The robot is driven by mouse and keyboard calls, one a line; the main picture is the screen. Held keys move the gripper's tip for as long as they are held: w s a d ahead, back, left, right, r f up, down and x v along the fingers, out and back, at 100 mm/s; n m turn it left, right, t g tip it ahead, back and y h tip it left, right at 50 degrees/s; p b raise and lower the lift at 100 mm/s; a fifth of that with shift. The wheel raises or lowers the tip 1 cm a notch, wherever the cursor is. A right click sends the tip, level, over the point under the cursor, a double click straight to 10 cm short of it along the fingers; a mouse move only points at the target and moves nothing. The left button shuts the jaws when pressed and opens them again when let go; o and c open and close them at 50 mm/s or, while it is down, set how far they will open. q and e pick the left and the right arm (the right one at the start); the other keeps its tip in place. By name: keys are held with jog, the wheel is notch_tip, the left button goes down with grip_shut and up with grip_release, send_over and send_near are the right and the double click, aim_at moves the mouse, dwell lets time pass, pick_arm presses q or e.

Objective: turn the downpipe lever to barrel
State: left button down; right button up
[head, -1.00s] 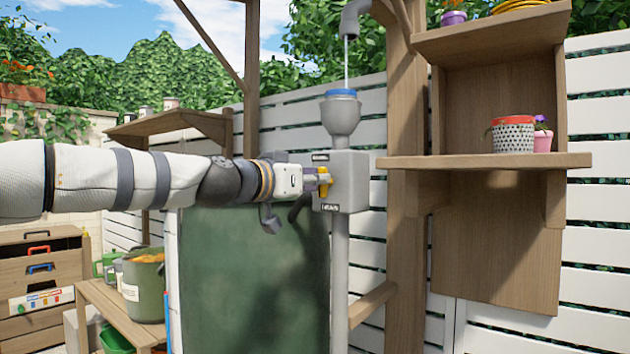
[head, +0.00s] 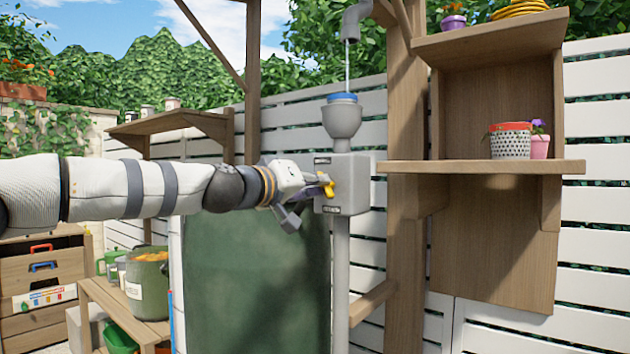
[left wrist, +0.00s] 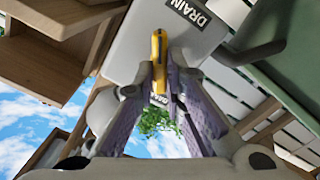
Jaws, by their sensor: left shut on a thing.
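The downpipe lever (head: 327,185) is a small yellow handle on the front of a grey valve box (head: 352,182). In the left wrist view the lever (left wrist: 158,50) stands between my fingertips. My left gripper (head: 316,183) is shut on it, tilted in the head view. The box carries a small label near its top and another near its bottom. One label reads DRAIN (left wrist: 190,12) in the left wrist view. A grey funnel (head: 342,119) with a blue rim sits above the box, and water falls into it from a spout (head: 355,20). My right gripper is out of view.
A dark green barrel (head: 255,285) stands below and behind my left arm. A wooden shelf (head: 480,167) with a dotted pot (head: 510,143) is at the right. A low bench (head: 125,318) with a green bucket (head: 147,288) is at the lower left.

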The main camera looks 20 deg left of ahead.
pick_arm(q)
jog(key=n, duration=0.7)
jog(key=n+p, duration=0.1)
jog(key=n, duration=0.3)
jog(key=shift+a+f, duration=0.1)
jog(key=shift+f, duration=0.15)
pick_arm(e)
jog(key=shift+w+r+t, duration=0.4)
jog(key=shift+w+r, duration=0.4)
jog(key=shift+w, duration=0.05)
pick_arm(q)
jog(key=shift+n, duration=0.3)
jog(key=c, duration=1.7)
grip_release()
jog(key=shift+o, duration=0.2)
jog(key=v, duration=1.2)
